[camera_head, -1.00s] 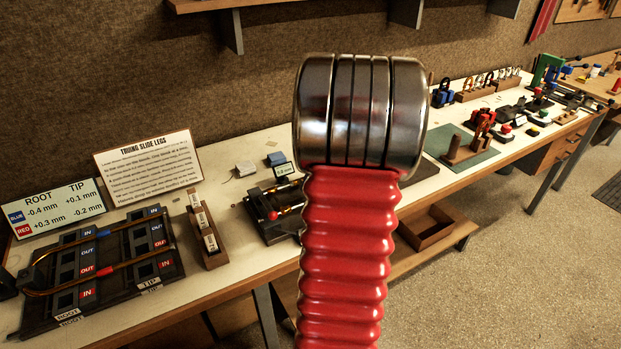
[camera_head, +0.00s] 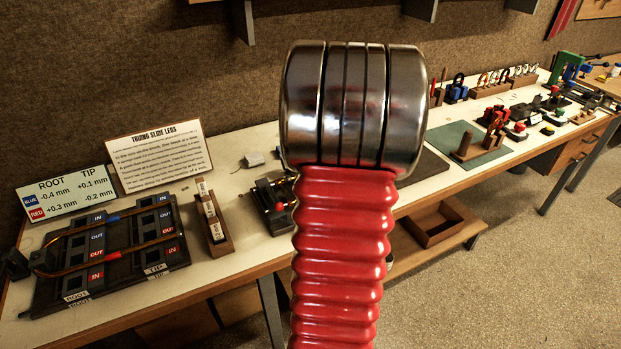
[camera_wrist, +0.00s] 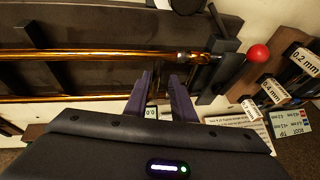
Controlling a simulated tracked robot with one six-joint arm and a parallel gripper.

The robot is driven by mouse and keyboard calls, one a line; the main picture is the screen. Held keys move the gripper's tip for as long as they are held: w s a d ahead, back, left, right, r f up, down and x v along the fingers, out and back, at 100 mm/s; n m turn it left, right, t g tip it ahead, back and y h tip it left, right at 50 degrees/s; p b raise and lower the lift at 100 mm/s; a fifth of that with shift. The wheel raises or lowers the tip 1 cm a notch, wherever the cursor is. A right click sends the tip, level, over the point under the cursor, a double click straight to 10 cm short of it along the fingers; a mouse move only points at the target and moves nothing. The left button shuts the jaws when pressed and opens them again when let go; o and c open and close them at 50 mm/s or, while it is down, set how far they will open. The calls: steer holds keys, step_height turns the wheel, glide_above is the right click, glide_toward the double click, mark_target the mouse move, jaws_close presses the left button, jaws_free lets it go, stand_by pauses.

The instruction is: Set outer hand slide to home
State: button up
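In the wrist view, two parallel brass slide tubes run across the picture, the upper one (camera_wrist: 110,54) and the lower one (camera_wrist: 60,99). They lie over a dark base (camera_wrist: 85,25). The upper tube reaches a dark bracket (camera_wrist: 222,68) at right. My gripper (camera_wrist: 161,77) has two dark purple fingers, apart, with the tips close to the upper tube in the picture. Contact cannot be told, and nothing shows clamped between them. The head view does not show the gripper. I cannot tell which tube is the outer hand slide.
A red ball knob (camera_wrist: 259,54) stands right of the bracket, near several millimetre-marked blocks (camera_wrist: 273,90). In the head view, a dark slide-leg fixture (camera_head: 112,287), a wooden block rack (camera_head: 217,238) and a sign (camera_head: 158,155) sit on the bench. My red arm hides its middle.

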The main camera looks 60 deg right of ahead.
steer(key=shift+o, duration=0.6)
steer(key=shift+d, duration=0.1)
steer(key=shift+r, duration=0.15)
steer(key=shift+s+r, duration=0.15)
steer(key=shift+r, duration=0.1)
steer(key=v, duration=1.2)
steer(key=shift+s+r, duration=0.2)
steer(key=shift+r, duration=0.15)
